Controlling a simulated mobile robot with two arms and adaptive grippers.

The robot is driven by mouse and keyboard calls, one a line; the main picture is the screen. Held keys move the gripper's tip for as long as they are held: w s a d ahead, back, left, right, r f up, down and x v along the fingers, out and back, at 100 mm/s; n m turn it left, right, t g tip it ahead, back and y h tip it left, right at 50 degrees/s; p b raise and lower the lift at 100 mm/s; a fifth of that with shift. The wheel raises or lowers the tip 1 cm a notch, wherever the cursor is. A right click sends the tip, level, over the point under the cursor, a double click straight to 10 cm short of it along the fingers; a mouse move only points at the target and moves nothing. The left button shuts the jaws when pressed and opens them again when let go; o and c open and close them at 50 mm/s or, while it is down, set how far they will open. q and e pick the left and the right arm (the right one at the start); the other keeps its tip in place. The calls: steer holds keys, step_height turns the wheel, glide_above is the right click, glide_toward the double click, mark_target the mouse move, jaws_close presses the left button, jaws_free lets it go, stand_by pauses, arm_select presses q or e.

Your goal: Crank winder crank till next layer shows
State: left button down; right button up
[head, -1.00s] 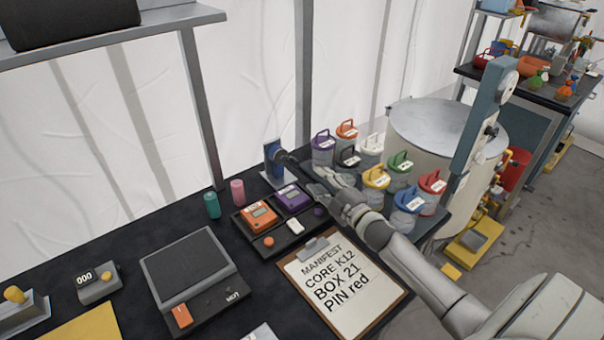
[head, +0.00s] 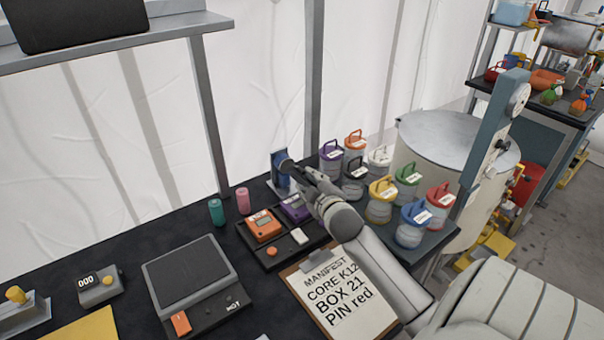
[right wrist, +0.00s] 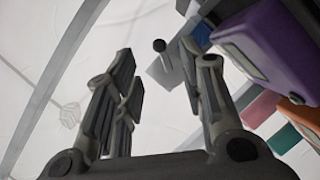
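A small blue upright device (head: 279,181) stands at the table's back edge by the tent wall. A dark round knob on it, which looks like a crank handle, shows between my fingers in the right wrist view (right wrist: 159,45). I cannot tell for sure that this is the winder. My right gripper (head: 302,170) is close in front of it and hides part of it. In the right wrist view my gripper (right wrist: 158,65) has its fingers apart with nothing between them; the knob lies beyond the tips. No layer is readable on the device. My left gripper is not in view.
A black tray (head: 268,262) with an orange unit (head: 263,225) and a purple unit (head: 294,208) is near my right gripper. Several lidded jars (head: 380,205) stand to the right. A clipboard (head: 395,328) lies in front, under my forearm. A large drum (head: 425,150) stands beyond.

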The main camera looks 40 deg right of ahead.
mark_target(303, 173)
steer(key=shift+x, duration=3.2)
steer(key=shift+c, duration=0.4)
steer(key=shift+r+p, duration=0.1)
steer(key=shift+p, duration=0.2)
jaws_close()
